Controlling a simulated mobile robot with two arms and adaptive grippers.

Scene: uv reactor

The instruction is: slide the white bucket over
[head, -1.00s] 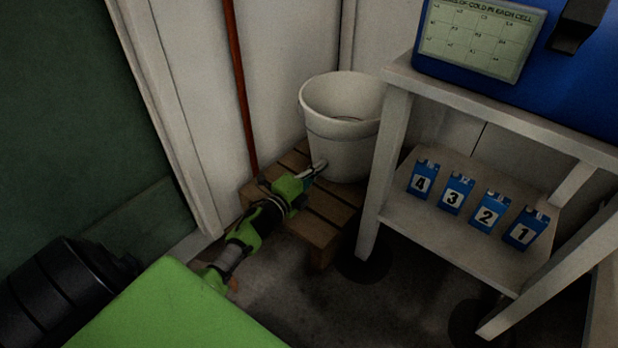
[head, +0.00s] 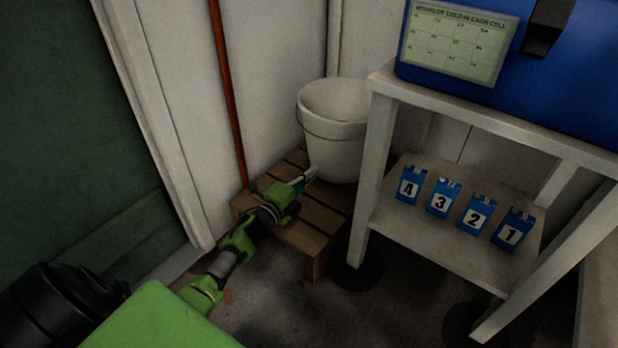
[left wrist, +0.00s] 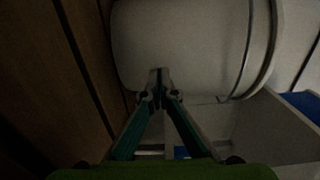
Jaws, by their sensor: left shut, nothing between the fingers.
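The white bucket (head: 334,130) stands upright on a low wooden pallet (head: 310,215) in the corner, partly behind the table's front left leg. My left gripper (head: 312,174) is shut and empty, with its fingertips at the lower left side of the bucket. In the left wrist view the closed fingertips (left wrist: 158,78) overlap the side of the bucket (left wrist: 185,40); they look to be touching it or very close. My right gripper does not show.
A white table (head: 385,120) stands right of the bucket, with a blue box (head: 580,90) on top. Its lower shelf (head: 420,235) holds several blue numbered packs (head: 477,213). A red pole (head: 228,95) leans by the wall at the left. The left part of the pallet is clear.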

